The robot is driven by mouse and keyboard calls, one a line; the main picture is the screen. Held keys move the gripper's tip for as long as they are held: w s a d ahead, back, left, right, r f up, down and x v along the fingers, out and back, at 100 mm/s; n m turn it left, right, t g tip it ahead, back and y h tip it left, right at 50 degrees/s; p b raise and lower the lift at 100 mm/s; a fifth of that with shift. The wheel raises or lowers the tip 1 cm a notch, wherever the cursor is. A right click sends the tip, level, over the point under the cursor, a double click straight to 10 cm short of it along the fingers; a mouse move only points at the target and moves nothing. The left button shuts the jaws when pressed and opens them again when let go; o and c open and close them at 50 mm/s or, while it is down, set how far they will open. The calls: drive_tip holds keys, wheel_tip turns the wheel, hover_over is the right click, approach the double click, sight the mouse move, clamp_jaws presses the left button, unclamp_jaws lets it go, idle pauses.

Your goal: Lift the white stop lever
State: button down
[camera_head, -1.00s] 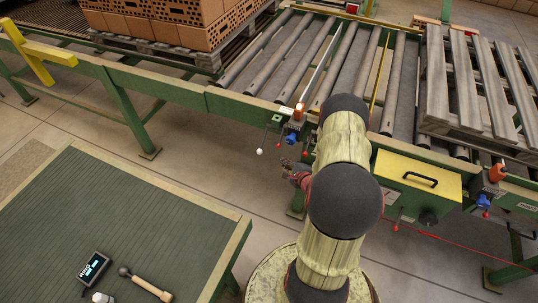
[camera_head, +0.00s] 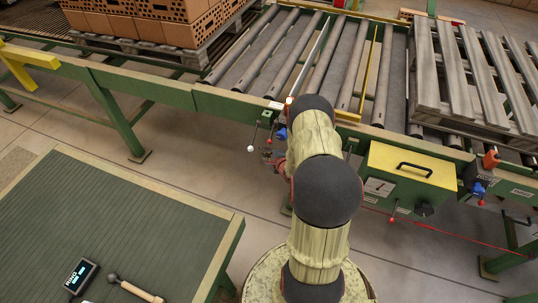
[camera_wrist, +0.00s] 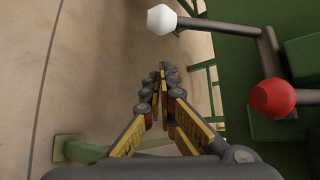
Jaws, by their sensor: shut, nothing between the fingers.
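The white stop lever ends in a white ball (camera_head: 250,149), hanging on a thin dark rod at the front of the green conveyor frame. In the wrist view the white ball (camera_wrist: 162,19) is near the top, with its dark rod running right to a bracket. My gripper (camera_wrist: 160,76) is shut and empty, its fingertips apart from the ball and appearing below it in that view. In the head view my gripper (camera_head: 267,156) is just right of the ball, partly hidden by my arm. A red ball knob (camera_wrist: 273,97) is to the right of my fingers.
The roller conveyor (camera_head: 270,58) runs behind the lever, with a wooden pallet (camera_head: 480,75) at right. A yellow-topped control box (camera_head: 412,165) sticks out right of my arm. A green-topped table (camera_head: 110,225) stands at front left. Open floor lies between table and conveyor.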

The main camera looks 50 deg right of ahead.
drive_tip(key=shift+w+a+r, duration=0.1)
drive_tip(key=shift+a+r, duration=0.35)
drive_tip(key=shift+a, duration=0.15)
drive_tip(key=shift+w+a+r, duration=0.1)
drive_tip(key=shift+a+r, duration=0.3)
drive_tip(key=shift+a, duration=0.2)
drive_tip(key=shift+s+a+r+p, duration=0.15)
drive_tip(key=shift+a+r+p, duration=0.15)
drive_tip(key=shift+p, duration=0.4)
